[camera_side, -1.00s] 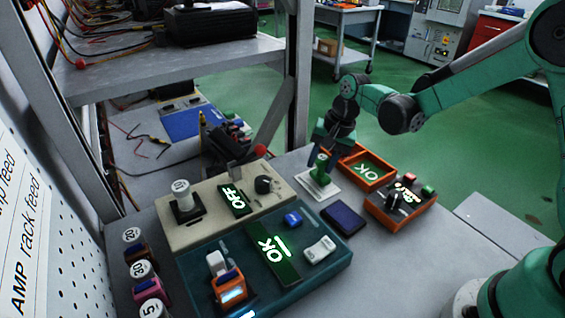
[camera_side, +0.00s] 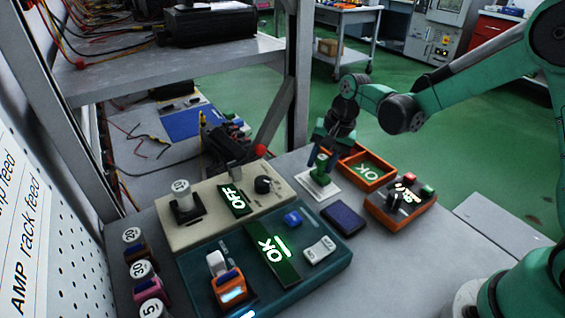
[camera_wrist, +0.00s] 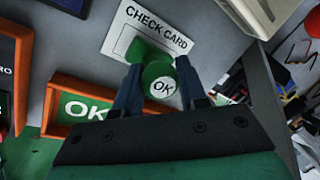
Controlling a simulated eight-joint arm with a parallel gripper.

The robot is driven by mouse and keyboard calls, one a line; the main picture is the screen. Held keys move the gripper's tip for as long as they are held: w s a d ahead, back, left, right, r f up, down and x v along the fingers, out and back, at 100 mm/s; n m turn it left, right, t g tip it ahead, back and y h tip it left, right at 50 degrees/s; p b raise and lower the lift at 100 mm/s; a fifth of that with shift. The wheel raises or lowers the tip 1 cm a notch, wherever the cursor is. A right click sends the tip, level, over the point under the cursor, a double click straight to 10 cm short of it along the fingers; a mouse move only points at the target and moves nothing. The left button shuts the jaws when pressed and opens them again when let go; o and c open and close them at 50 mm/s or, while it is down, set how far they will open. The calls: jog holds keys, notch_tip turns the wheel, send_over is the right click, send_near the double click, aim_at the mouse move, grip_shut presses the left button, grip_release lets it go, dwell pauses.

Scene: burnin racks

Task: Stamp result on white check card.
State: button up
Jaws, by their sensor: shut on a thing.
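The white check card (camera_wrist: 178,24) lies on the grey bench, and it also shows in the side view (camera_side: 330,186). My gripper (camera_side: 322,158) is shut on a green stamp (camera_wrist: 155,68) with a white OK label on its top. In the side view the stamp (camera_side: 320,175) is over the card; I cannot tell for sure whether its base touches it. The stamp hides part of the card, so any mark under it is hidden. A dark blue ink pad (camera_side: 343,218) lies beside the card.
An orange tray marked OK (camera_side: 389,176) stands behind and right of the card. An orange box with knobs (camera_side: 427,206) is further right. A beige panel reading OFF (camera_side: 205,238) and a teal panel reading OK (camera_side: 325,275) are to the left and front.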

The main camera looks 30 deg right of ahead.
aim_at(323, 156)
jog(key=shift+r, duration=3.25)
jog(key=s+d+r, duration=0.3)
jog(key=d+r, duration=0.8)
jog(key=r, duration=0.2)
jog(key=f, duration=1.9)
jog(key=shift+s+f, duration=0.25)
jog(key=shift+s, duration=0.05)
jog(key=shift+f, duration=0.1)
jog(key=o, duration=1)
